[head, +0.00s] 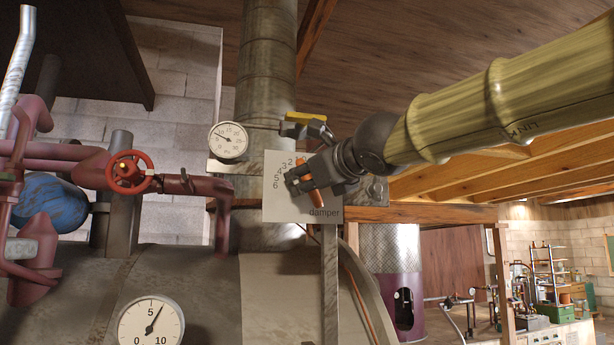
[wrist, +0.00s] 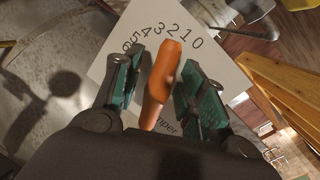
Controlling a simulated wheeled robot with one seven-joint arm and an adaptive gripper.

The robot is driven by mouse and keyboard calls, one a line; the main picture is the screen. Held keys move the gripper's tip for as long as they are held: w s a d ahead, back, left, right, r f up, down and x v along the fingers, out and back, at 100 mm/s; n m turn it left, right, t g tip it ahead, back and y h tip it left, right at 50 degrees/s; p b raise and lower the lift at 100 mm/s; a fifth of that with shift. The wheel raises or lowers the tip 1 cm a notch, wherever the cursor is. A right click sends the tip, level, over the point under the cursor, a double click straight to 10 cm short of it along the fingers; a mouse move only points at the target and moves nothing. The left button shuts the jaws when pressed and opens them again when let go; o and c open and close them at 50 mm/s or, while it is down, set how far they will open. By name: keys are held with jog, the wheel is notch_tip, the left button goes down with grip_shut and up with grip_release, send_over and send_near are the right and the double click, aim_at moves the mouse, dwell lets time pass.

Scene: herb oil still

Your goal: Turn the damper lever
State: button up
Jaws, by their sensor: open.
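The damper lever is an orange handle (head: 309,181) in front of a white plate (head: 280,206) marked "damper" with a numbered scale. In the wrist view the lever (wrist: 161,78) stands between the two green-padded fingers of my gripper (wrist: 165,90), with a visible gap on each side. Its upper end leans slightly right, towards the middle numbers of the scale on the plate (wrist: 205,62). In the head view my gripper (head: 301,179) is at the plate, open around the lever, and hides part of the scale. I cannot tell exactly which number the lever points at.
A yellow-handled valve (head: 305,117) sits just above the plate, close to my gripper. A round gauge (head: 228,142) and a red handwheel (head: 130,172) are to the left. A large metal drum (head: 215,290) with another gauge (head: 151,322) lies below. Wooden beams (head: 500,165) run at right.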

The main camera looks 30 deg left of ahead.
jog(key=shift+c, duration=0.2)
jog(key=shift+w, duration=0.1)
grip_shut()
jog(key=shift+p, duration=0.45)
jog(key=shift+a+f+n, duration=0.1)
jog(key=shift+f+n, duration=0.1)
jog(key=shift+n, duration=0.4)
jog(key=shift+o, duration=0.2)
grip_release()
jog(key=shift+r+p, duration=0.1)
jog(key=shift+p, duration=0.2)
jog(key=shift+s+d, duration=0.25)
jog(key=shift+d, duration=0.15)
jog(key=v, duration=1.1)
jog(key=shift+s, duration=0.15)
